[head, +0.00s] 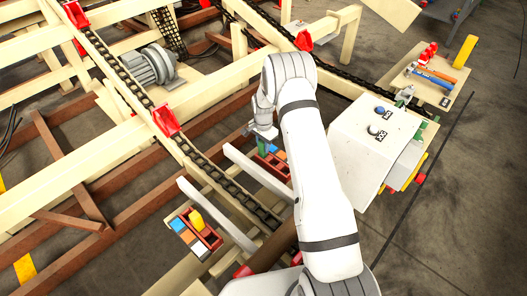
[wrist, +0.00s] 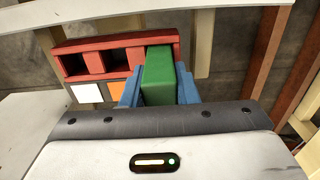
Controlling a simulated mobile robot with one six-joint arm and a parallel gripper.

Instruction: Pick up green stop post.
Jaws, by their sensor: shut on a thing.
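The green stop post (wrist: 158,78) sits between the two blue fingertips of my gripper (wrist: 158,92) in the wrist view. The gripper is shut on it. The post's far end meets the right end of a red rack (wrist: 120,43), and I cannot tell whether it is still seated in a slot. Two other slots of this rack show dark and empty. In the head view only a small green bit of the post (head: 262,147) shows below my gripper (head: 263,139), above the rack between the pale rails.
A second red rack (head: 210,241) holds a yellow post (head: 196,220), with coloured squares beside it. Pale rails (head: 258,170) flank the chain conveyor. A white box with blue and grey knobs (head: 368,150) stands right of my arm. Red blocks (head: 165,121) line the chain.

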